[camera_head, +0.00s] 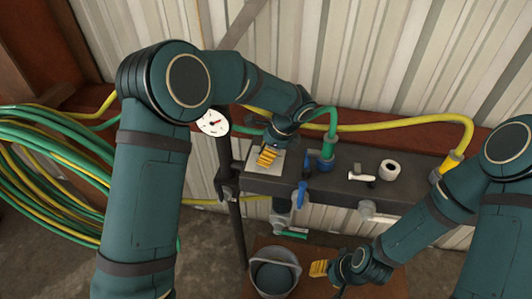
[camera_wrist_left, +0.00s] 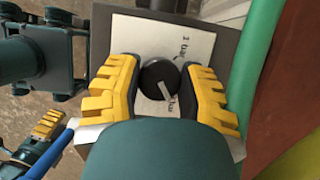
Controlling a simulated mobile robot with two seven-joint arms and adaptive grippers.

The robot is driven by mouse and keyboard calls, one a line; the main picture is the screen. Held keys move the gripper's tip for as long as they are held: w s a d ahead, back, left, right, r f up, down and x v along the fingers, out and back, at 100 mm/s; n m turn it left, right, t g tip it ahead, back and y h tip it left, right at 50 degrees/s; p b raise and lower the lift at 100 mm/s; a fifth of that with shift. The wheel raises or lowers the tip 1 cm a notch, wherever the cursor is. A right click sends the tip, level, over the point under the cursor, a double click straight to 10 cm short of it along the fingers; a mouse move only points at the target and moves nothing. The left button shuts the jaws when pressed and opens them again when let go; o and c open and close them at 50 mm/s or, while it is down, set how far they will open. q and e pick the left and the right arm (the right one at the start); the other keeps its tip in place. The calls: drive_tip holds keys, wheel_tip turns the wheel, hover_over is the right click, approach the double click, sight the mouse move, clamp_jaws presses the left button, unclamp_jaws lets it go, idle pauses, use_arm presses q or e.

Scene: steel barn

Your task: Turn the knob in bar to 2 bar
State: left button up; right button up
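The black knob (camera_wrist_left: 154,77) sits on a white label plate (camera_wrist_left: 127,42) in the left wrist view. Its pale pointer mark slants down and right, towards a partly hidden label ending in "bar". A "1 bar" label shows at the upper right. My left gripper (camera_wrist_left: 159,74) has its yellow fingers on both sides of the knob, close against it. In the head view my left gripper (camera_head: 267,156) is over the plate (camera_head: 252,166) and hides the knob. My right gripper (camera_head: 319,268) is low, away from the knob; its finger gap is unclear.
A white gauge (camera_head: 212,122) with a red needle stands left of the dark bench (camera_head: 335,190). Blue valve handles (camera_head: 301,192), a white handle (camera_head: 361,177) and a white ring (camera_head: 390,170) are to the right. A bucket (camera_head: 273,275) is below. Hoses (camera_head: 45,160) coil at left.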

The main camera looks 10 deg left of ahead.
idle(0.3)
use_arm(q)
drive_tip(key=shift+n+g+p, duration=0.3)
drive_tip(key=shift+n+p, duration=0.15)
drive_tip(key=shift+n, duration=0.15)
drive_tip(key=n+g+p, duration=0.1)
drive_tip(key=n+p, duration=0.1)
drive_tip(key=n, duration=0.2)
drive_tip(key=shift+p, duration=0.3)
drive_tip(key=n+g+h+p, duration=0.1)
drive_tip(key=n, duration=0.2)
drive_tip(key=shift+g, duration=0.3)
drive_tip(key=shift+s+f+n+g+h+p, duration=0.1)
drive_tip(key=shift+n+g+h+p, duration=0.35)
drive_tip(key=shift+n, duration=0.85)
drive_tip(key=o, duration=1.2)
drive_tip(key=shift+c, duration=0.2)
drive_tip(key=shift+o, duration=0.2)
